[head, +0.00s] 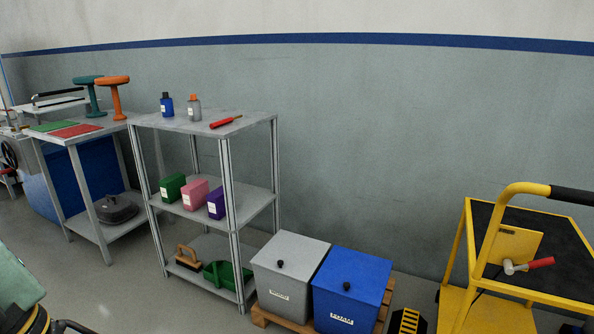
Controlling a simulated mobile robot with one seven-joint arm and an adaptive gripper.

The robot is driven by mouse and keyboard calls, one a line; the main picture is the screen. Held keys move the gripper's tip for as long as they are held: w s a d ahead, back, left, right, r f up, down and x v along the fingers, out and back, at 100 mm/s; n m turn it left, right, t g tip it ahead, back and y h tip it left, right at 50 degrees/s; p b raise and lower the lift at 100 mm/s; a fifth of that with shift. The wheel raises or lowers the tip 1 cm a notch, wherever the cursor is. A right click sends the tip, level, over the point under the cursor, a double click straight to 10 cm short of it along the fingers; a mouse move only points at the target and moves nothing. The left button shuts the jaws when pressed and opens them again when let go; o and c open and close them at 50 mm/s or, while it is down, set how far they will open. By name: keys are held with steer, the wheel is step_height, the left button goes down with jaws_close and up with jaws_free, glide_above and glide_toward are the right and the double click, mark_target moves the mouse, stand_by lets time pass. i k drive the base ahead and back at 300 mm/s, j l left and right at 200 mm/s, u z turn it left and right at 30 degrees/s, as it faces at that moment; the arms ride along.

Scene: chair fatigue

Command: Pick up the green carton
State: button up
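The green carton (172,187) stands on the middle shelf (254,199) of a grey metal rack, at the shelf's left end. It is a small dark green box with a white label on its front. A pink carton (195,194) stands close to its right, and a purple carton (216,203) stands beyond that. I cannot make out my gripper in the head view, and nothing is seen touching the green carton.
The rack's top (180,121) holds two bottles and a red tool. A brush and green dustpan (226,275) lie on its bottom shelf. Grey (288,272) and blue (348,291) bins stand right of it. A yellow cart (500,316) is far right. Floor shows in front.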

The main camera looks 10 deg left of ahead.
mark_target(170, 187)
steer(key=i+j, duration=0.15)
steer(key=j, duration=0.3)
steer(key=i+j, duration=0.15)
steer(key=j, duration=0.3)
steer(key=i+j, duration=0.15)
steer(key=j, duration=0.3)
steer(key=i+j, duration=0.15)
steer(key=j, duration=0.3)
steer(key=i+j, duration=0.15)
steer(key=j, duration=0.3)
steer(key=i+j, duration=0.15)
steer(key=j, duration=0.3)
steer(key=i+j, duration=0.15)
steer(key=j, duration=0.3)
steer(key=i+j, duration=0.15)
steer(key=j, duration=0.3)
steer(key=i+j, duration=0.2)
steer(key=i, duration=0.15)
steer(key=i+j, duration=0.15)
steer(key=i, duration=0.15)
